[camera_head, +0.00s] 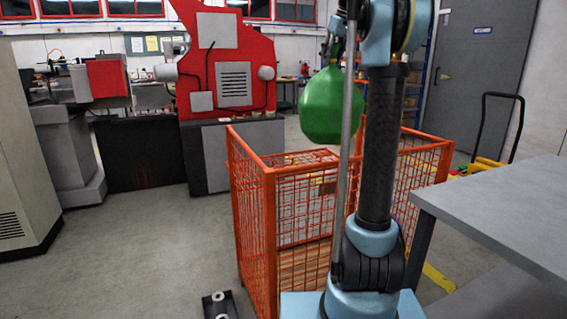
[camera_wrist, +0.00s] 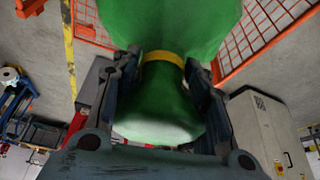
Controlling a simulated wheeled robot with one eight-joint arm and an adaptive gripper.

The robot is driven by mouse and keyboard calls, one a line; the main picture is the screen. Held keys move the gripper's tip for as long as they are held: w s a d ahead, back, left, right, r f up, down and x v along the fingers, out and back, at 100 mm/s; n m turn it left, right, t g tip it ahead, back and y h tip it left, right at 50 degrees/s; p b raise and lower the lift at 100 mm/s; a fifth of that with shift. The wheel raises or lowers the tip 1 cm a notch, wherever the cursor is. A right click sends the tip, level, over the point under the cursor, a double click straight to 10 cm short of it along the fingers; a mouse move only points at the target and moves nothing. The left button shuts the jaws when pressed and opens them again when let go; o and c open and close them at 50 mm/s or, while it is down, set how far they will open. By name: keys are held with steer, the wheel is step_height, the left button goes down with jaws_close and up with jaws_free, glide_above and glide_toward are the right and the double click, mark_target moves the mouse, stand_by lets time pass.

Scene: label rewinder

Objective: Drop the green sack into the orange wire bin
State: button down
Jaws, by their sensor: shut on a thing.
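The green sack (camera_head: 327,107) hangs in the air above the orange wire bin (camera_head: 255,219) in the head view. Its rounded body hangs down, and its upper end is partly behind my arm. In the wrist view the green sack (camera_wrist: 170,28) has a yellow band at its neck, between the two fingers. My gripper (camera_wrist: 165,85) is shut on the sack near this band. Mesh of the orange wire bin (camera_wrist: 265,30) shows on both sides of the sack in the wrist view. The bin is open at the top, with a brown floor partly hidden by my arm.
A grey table (camera_head: 500,205) stands right of the bin. A red and grey machine (camera_head: 232,75) stands behind it, with a cream cabinet (camera_head: 25,165) at the left. A small dark tray (camera_head: 220,305) lies on the floor in front. The floor left of the bin is clear.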

steer(key=shift+f, duration=0.1)
steer(key=c, duration=0.7)
jaws_free()
steer(key=v, duration=1.2)
steer(key=shift+f, duration=0.1)
